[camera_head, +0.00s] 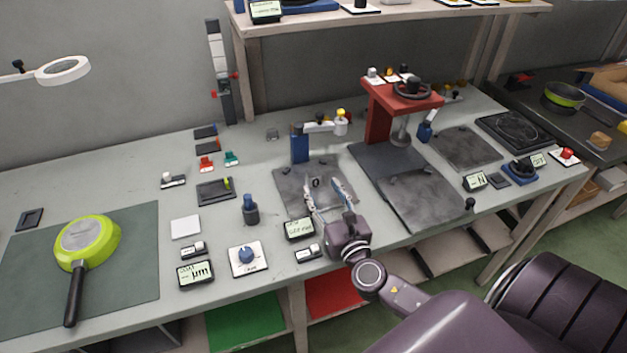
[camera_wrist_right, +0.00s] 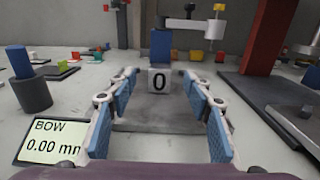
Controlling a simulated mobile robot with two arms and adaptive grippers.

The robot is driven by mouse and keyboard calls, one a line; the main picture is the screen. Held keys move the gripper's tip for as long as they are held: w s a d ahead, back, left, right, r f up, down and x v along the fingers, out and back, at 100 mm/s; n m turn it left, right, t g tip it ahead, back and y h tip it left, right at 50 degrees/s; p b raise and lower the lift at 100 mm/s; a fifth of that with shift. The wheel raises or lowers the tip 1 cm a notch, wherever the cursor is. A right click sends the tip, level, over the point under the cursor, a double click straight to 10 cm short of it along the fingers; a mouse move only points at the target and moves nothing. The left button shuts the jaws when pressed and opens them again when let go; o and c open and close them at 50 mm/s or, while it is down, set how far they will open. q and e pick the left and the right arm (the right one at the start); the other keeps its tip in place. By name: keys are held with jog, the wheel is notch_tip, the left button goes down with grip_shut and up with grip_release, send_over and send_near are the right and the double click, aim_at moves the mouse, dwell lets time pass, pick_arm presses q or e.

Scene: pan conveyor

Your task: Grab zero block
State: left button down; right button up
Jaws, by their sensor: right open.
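In the right wrist view the zero block (camera_wrist_right: 159,81) stands upright on a grey plate (camera_wrist_right: 155,113), straight ahead between the open fingers. In the head view the zero block (camera_head: 316,183) is small, just beyond the fingertips. My right gripper (camera_head: 328,187) is open and empty over the plate's near part; its blue-padded fingers (camera_wrist_right: 160,100) show on both sides in the wrist view. The fingers do not touch the block. My left gripper is not in view.
A blue post with an arm (camera_head: 300,148) stands behind the block. A BOW display (camera_head: 299,229) and a dark cup with a blue top (camera_head: 250,211) lie left of the gripper. A red press (camera_head: 378,115) stands to the right. A green pan (camera_head: 88,240) lies far left.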

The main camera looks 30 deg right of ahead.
aim_at(315, 176)
jog(key=shift+x, duration=1.15)
jog(key=x, duration=0.3)
jog(key=shift+p, duration=0.35)
jog(key=shift+w, duration=0.25)
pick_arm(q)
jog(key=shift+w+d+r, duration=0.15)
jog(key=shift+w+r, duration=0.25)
pick_arm(e)
jog(key=shift+s, duration=0.1)
jog(key=shift+c, duration=0.2)
grip_shut()
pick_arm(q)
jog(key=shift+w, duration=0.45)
pick_arm(e)
jog(key=shift+r, duration=0.1)
